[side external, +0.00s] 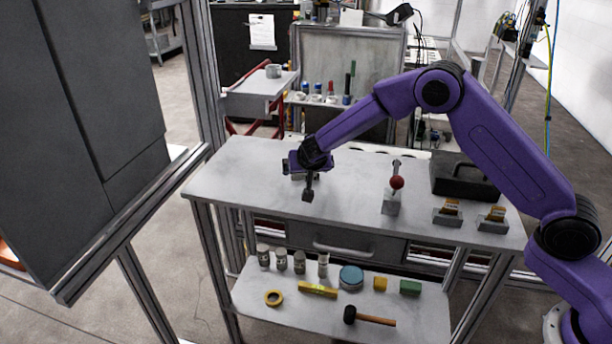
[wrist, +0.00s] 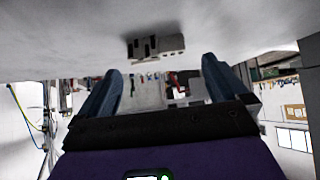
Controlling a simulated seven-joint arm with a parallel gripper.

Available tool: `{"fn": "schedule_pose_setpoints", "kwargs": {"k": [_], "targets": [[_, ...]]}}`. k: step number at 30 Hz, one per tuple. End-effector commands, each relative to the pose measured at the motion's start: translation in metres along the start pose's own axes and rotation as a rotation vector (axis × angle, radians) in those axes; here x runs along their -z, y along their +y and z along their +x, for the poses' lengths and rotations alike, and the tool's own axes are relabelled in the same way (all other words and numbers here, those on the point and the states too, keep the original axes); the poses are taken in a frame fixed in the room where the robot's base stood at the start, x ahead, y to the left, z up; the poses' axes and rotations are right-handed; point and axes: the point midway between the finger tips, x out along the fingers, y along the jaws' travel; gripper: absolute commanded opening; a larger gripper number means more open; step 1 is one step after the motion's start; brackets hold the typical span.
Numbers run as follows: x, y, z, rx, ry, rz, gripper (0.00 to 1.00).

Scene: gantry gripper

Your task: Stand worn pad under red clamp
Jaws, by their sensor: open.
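I cannot tell which pad is worn. My gripper (side external: 307,194) is low over the bench, left of the clamp. In the wrist view my gripper (wrist: 162,66) is open and empty, its two fingers apart. A grey block with dark slots (wrist: 155,46) shows beyond the fingertips on the bench.
A black tray (side external: 463,178) sits behind the pad holders. The bench top (side external: 240,180) is clear at the left. A lower shelf (side external: 300,311) carries jars, tape and a mallet. A metal post stands left of the bench.

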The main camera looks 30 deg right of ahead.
Motion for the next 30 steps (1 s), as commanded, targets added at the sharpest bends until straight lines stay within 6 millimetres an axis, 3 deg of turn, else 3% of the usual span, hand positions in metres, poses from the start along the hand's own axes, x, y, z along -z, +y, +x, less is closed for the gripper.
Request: {"fn": "schedule_pose_setpoints", "kwargs": {"k": [12,21,26,30], "targets": [[0.000,0.004,0.048,-0.001,0.000,0.000,1.00],[0.000,0.004,0.051,0.001,0.000,0.000,1.00],[0.000,0.004,0.051,0.000,0.000,0.000,0.53],[0.000,0.004,0.051,0.000,0.000,0.000,0.48]]}}
